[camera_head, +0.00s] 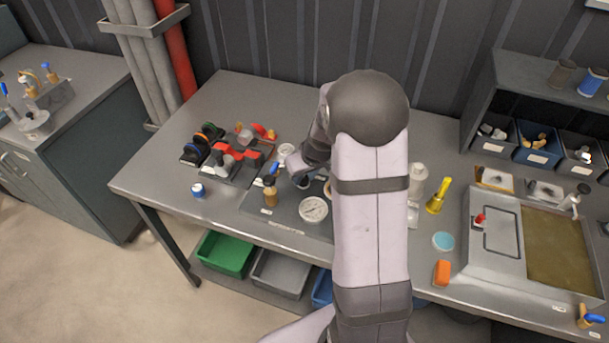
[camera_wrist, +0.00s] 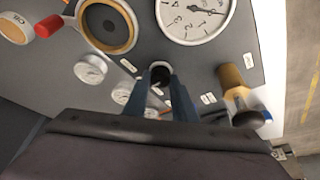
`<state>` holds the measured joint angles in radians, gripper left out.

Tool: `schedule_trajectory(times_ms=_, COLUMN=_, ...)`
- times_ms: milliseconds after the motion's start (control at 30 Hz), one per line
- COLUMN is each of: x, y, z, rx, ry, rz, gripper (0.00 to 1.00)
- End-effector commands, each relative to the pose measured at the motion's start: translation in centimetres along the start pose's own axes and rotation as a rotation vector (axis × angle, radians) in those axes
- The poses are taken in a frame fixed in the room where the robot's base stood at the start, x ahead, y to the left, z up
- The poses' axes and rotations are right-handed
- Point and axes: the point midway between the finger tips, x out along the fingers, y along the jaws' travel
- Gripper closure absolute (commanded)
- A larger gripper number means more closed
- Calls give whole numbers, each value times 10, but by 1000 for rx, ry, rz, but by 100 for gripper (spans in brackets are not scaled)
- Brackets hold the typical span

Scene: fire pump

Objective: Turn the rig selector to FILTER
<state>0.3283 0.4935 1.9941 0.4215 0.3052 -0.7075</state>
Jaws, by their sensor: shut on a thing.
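The rig selector looks to be the small dark round knob (camera_wrist: 160,74) on the grey rig panel (camera_wrist: 195,60) in the wrist view. My gripper (camera_wrist: 161,83) is shut on it, one blue-grey finger on each side. Small white labels surround the knob, but their words are too small to read, so I cannot tell which position it points to. In the head view my gripper (camera_head: 303,184) is down at the panel (camera_head: 258,213), and my arm hides much of the panel's right side.
A large gauge (camera_wrist: 194,12), a brass valve (camera_wrist: 232,82) and a round orange-rimmed fitting (camera_wrist: 106,24) stand close around the knob. Several small gauges (camera_wrist: 90,69) are beside it.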

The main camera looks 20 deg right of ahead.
Motion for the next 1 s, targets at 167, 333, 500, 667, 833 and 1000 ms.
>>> schedule_trajectory(times_ms=167, x=-1, y=0, z=0, rx=11, ry=-3, rz=5, gripper=98)
schedule_trajectory(times_ms=333, x=-2, y=0, z=0, rx=39, ry=-5, rz=18, gripper=98)
schedule_trajectory(times_ms=500, x=-4, y=-1, z=-1, rx=86, ry=-7, rz=37, gripper=98)
schedule_trajectory(times_ms=667, x=-7, y=0, z=-2, rx=142, ry=-9, rz=62, gripper=98)
schedule_trajectory(times_ms=833, x=-9, y=-1, z=-4, rx=205, ry=-8, rz=87, gripper=98)
schedule_trajectory(times_ms=1000, x=-7, y=-4, z=-4, rx=271, ry=0, rz=105, gripper=98)
